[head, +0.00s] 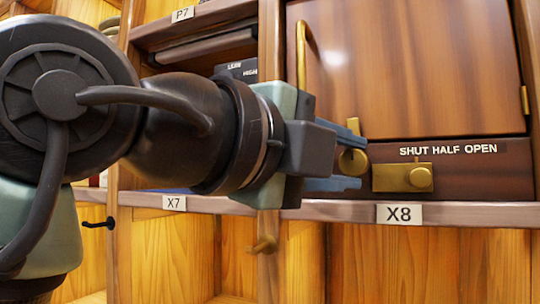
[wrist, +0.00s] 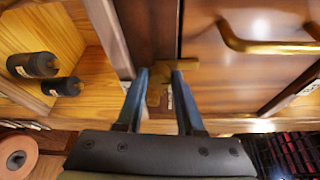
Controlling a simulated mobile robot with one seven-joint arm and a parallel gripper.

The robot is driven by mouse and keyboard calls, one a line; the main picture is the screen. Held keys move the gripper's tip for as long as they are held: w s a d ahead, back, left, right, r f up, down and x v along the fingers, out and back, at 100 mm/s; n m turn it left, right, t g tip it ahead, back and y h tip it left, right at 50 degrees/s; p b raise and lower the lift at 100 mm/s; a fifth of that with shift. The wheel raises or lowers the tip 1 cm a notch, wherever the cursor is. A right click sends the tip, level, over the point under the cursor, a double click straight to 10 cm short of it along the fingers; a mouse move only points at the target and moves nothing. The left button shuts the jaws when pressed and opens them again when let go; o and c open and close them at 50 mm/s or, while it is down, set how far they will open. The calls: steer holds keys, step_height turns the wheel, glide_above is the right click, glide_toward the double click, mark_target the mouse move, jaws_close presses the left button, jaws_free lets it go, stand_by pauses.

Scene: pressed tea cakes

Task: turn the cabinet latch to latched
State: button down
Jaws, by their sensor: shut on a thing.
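The brass cabinet latch (head: 352,161) sits at the lower left of the brown cabinet door (head: 415,75), above the X8 label. In the wrist view the latch (wrist: 186,65) is a brass piece on the frame, its end reaching right to the door's edge. My gripper (head: 345,155) comes from the left, its blue fingers on either side of the latch. In the wrist view my gripper (wrist: 160,75) is shut on the latch, which fills the space between the fingertips. The fingers hide part of the latch, so its exact turn is hard to read. The door looks closed.
A brass slider (head: 405,177) marked SHUT HALF OPEN sits right of the latch, its knob to the right. A brass door handle (head: 302,60) stands above. A shelf edge (head: 330,211) runs below. Dark cylinders (wrist: 38,65) lie in the compartment at left in the wrist view.

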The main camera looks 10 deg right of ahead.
stand_by(0.4)
steer(key=c, duration=0.5)
jaws_free()
steer(key=shift+a, duration=0.1)
steer(key=b+v, duration=0.2)
steer(key=v, duration=0.4)
steer(key=b+v, duration=0.2)
steer(key=v, duration=0.4)
steer(key=shift+s+a+r, duration=0.25)
steer(key=shift+a, duration=0.05)
